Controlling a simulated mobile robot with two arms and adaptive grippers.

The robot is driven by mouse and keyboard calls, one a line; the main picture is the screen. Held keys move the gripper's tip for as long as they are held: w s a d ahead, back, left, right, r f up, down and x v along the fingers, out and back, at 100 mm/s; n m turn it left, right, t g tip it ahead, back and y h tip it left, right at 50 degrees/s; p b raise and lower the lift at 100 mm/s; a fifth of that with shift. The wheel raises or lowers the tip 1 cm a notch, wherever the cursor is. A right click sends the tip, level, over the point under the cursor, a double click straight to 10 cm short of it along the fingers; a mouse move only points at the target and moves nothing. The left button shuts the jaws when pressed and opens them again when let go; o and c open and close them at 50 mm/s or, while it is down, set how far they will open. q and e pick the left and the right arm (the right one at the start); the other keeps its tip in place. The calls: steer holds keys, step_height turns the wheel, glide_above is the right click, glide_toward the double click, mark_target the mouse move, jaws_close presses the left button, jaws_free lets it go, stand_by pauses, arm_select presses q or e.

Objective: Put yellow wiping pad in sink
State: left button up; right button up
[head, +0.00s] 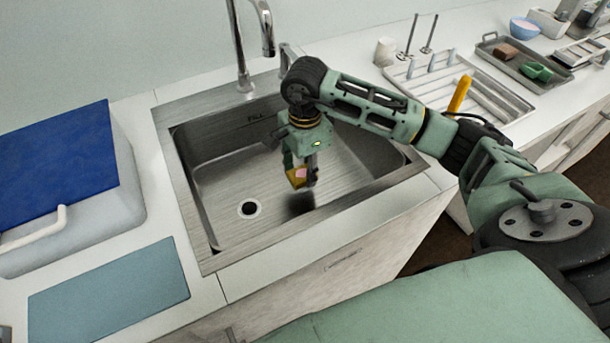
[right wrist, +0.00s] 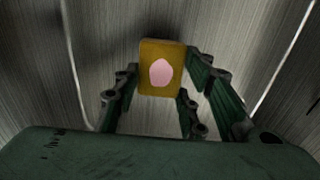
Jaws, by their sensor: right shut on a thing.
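The yellow wiping pad (right wrist: 152,83) has a pink oval spot on its face. My right gripper (head: 304,181) is shut on the pad and holds it inside the metal sink (head: 225,180), above its floor. The pad (head: 296,177) shows small at the fingertips in the head view. In the right wrist view my right gripper (right wrist: 160,90) has its fingers on both sides of the pad, with the brushed metal sink walls around. A dark shadow lies on the sink floor below. My left gripper is not in view.
A faucet (head: 242,50) rises behind the sink. A blue-lidded box (head: 57,165) and a flat teal mat (head: 110,288) are to the left. A white drying rack (head: 480,95) and a tray (head: 515,66) with small items are to the right.

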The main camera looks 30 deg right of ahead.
mark_target(305, 171)
step_height(305, 171, down, 4)
steer(key=shift+r, duration=0.1)
steer(key=shift+f, duration=0.3)
steer(key=o, duration=0.8)
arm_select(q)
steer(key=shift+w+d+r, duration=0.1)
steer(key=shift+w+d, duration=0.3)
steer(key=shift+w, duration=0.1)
